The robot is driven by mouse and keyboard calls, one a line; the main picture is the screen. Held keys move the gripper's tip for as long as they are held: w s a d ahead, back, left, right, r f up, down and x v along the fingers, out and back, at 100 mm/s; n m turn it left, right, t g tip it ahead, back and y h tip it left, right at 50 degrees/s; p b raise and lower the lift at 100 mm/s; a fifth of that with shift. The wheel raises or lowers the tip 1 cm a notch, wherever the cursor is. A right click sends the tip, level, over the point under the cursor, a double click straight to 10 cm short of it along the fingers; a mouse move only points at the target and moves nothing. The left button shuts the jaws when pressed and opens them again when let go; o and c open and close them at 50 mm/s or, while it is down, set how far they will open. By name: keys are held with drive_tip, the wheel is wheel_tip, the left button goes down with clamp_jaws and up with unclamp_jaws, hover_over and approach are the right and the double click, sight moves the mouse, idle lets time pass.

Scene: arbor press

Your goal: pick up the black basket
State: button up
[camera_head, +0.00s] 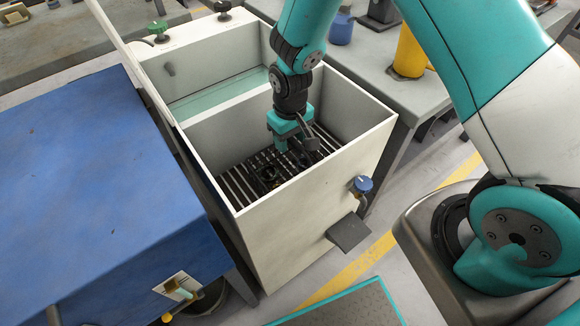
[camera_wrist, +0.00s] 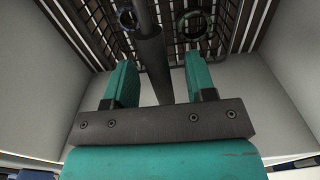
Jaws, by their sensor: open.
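The black basket (camera_head: 266,163) sits low in the front compartment of a white tank, partly hidden by my gripper. In the wrist view its dark mesh (camera_wrist: 108,22) fills the top, with a blue-rimmed ring and a greenish ring inside. My gripper (camera_head: 290,141) reaches down into this compartment, just above the basket. Its teal fingers are apart in the wrist view (camera_wrist: 158,68). A dark bar with a thicker sleeve (camera_wrist: 151,45), seemingly the basket's handle, runs between them.
The tank's pale walls (camera_head: 335,165) surround my gripper closely. The rear compartment (camera_head: 215,95) holds greenish liquid. A blue-topped bench (camera_head: 90,180) stands at the left. A grey table with a yellow container (camera_head: 410,52) stands behind on the right. A blue knob (camera_head: 363,184) sticks out in front.

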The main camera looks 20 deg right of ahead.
drive_tip(key=shift+f, duration=1.2)
clamp_jaws()
drive_tip(key=shift+r, duration=0.2)
wheel_tip(320, 180, up, 20)
drive_tip(key=shift+f, duration=0.1)
